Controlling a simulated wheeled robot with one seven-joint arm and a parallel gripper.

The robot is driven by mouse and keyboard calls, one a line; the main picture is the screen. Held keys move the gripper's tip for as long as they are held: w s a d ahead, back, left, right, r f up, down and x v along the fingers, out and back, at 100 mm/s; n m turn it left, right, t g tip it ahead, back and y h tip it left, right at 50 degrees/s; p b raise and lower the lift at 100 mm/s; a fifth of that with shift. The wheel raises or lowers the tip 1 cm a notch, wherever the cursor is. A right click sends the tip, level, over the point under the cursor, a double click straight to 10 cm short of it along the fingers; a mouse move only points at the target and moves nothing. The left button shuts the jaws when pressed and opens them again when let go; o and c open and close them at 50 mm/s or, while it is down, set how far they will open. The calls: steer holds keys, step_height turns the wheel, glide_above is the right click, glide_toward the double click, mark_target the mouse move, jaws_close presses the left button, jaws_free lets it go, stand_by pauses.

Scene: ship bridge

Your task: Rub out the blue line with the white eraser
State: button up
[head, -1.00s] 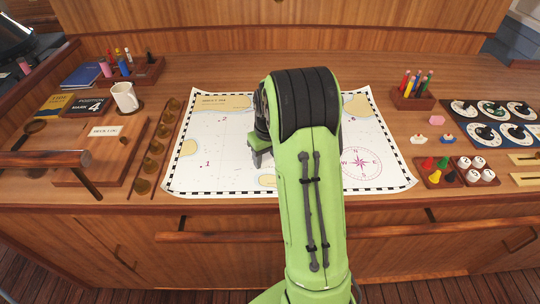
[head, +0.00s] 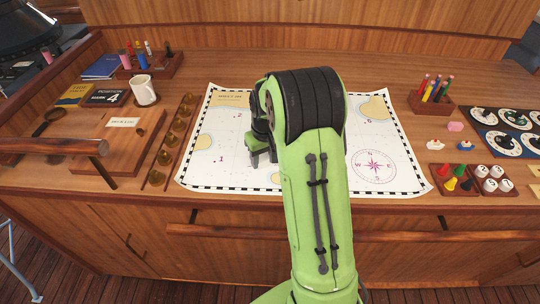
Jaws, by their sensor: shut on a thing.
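A paper sea chart (head: 215,165) lies flat on the wooden desk, with tan islands, red numbers and a compass rose. My green arm covers the middle of the chart. My gripper (head: 262,160) is low over the chart, left of its middle, and only part of it shows beside my arm. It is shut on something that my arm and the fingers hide. I see neither the white eraser nor the blue line in the head view.
Left of the chart stand a row of brass pieces (head: 172,140), a wooden board (head: 118,140) and a white mug (head: 143,90). To the right are a pencil holder (head: 432,103), a tray of coloured pegs (head: 452,184) and a dial panel (head: 505,130). A wooden rail runs along the desk front.

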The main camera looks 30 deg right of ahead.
mark_target(248, 166)
steer(key=shift+a, duration=0.1)
steer(key=shift+w+a, duration=0.25)
steer(key=shift+a, duration=0.3)
steer(key=shift+w+a, duration=0.2)
steer(key=shift+a, duration=0.3)
steer(key=shift+a, duration=0.1)
steer(key=shift+w+a, duration=0.2)
steer(key=shift+a, duration=0.3)
steer(key=shift+w+a, duration=0.2)
steer(key=shift+a, duration=0.25)
steer(key=shift+s+d, duration=0.25)
steer(key=shift+d, duration=0.3)
steer(key=shift+s+d, duration=0.2)
steer(key=shift+d, duration=0.35)
steer(key=shift+d, duration=0.1)
steer(key=shift+s+d, duration=0.25)
steer(key=shift+d, duration=0.25)
steer(key=shift+s+d, duration=0.2)
steer(key=shift+d, duration=0.3)
